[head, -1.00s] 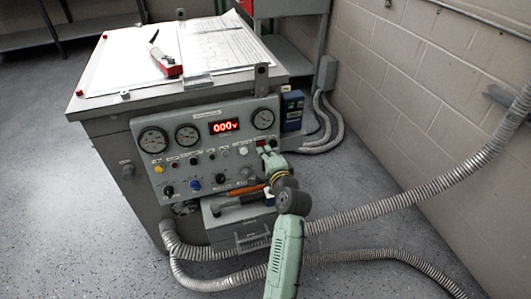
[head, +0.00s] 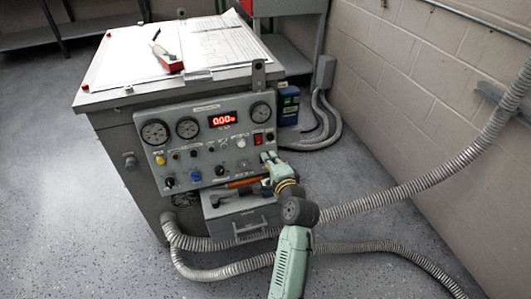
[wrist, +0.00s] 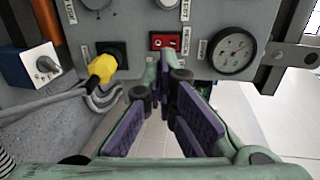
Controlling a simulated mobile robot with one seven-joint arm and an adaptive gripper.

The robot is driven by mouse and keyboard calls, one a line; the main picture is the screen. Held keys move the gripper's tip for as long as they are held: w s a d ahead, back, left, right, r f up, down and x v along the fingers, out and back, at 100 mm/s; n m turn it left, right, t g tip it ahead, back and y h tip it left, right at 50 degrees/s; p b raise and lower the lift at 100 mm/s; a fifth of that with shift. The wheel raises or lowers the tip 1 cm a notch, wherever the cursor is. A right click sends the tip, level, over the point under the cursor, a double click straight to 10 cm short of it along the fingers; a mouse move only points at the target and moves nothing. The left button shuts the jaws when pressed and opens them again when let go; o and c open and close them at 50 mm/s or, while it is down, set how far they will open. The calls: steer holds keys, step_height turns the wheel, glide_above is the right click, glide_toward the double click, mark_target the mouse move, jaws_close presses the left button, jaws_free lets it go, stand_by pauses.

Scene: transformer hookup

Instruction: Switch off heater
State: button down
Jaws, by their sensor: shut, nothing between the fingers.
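The grey control panel (head: 185,150) on the cabinet front carries gauges, a red lit display (head: 222,119), several knobs and a red switch (head: 257,139) near its right edge. Which control belongs to the heater cannot be read. In the wrist view a red switch block (wrist: 165,41) lies just beyond my fingertips. My gripper (head: 268,157) is shut and empty, just below and right of the red switch in the head view. Its purple-padded fingers (wrist: 170,72) show in the wrist view; I see no clear contact with the switch.
A blue box with a knob (wrist: 40,65) and a yellow plug (wrist: 103,68) are left in the wrist view. A round gauge (wrist: 232,53) is right. An open drawer (head: 240,215) sits below the panel. Grey hoses (head: 390,203) run right.

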steer(key=f+v, duration=0.1)
steer(key=v, duration=0.5)
steer(key=shift+r+b, duration=0.25)
steer(key=shift+b, duration=0.1)
